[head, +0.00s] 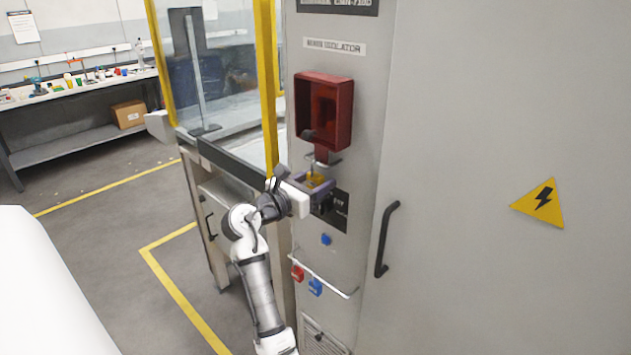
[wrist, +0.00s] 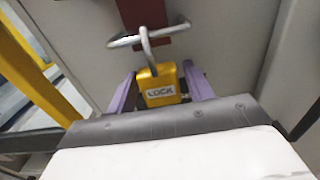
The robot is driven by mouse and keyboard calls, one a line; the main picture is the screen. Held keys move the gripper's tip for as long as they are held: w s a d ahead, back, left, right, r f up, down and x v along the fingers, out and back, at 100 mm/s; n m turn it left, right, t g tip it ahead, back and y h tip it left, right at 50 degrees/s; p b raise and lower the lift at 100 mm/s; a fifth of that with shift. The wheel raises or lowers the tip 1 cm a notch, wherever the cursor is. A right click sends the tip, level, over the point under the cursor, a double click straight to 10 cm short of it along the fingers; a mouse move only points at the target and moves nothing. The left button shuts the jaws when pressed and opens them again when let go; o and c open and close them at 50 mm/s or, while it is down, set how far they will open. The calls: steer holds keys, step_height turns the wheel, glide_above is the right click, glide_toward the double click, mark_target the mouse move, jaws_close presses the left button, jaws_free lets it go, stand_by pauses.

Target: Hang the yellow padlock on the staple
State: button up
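The yellow padlock (wrist: 160,85), marked LOCK, sits between the purple fingertips of my gripper (wrist: 160,72). The fingers look shut on its sides, in line with its tilt. Its silver shackle (wrist: 148,48) points up and crosses the metal staple (wrist: 122,42) below the red bracket. I cannot tell for sure whether the shackle is around the staple bar or only in front of it. In the head view, my gripper (head: 316,185) is at the grey cabinet, with the padlock (head: 315,179) partly hidden, just under the staple (head: 322,160).
A red isolator box (head: 323,110) is above the staple. Below are a blue knob (head: 326,239) and a rail (head: 325,277) with red and blue padlocks. A black door handle (head: 386,240) is at the right. A yellow-framed glass guard (head: 215,85) stands close on the left.

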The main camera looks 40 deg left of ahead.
steer(key=shift+o, duration=0.8)
steer(key=shift+s, duration=0.25)
steer(key=s+a+b, duration=0.1)
steer(key=s+b, duration=0.3)
steer(key=s, duration=0.9)
steer(key=shift+s, duration=0.15)
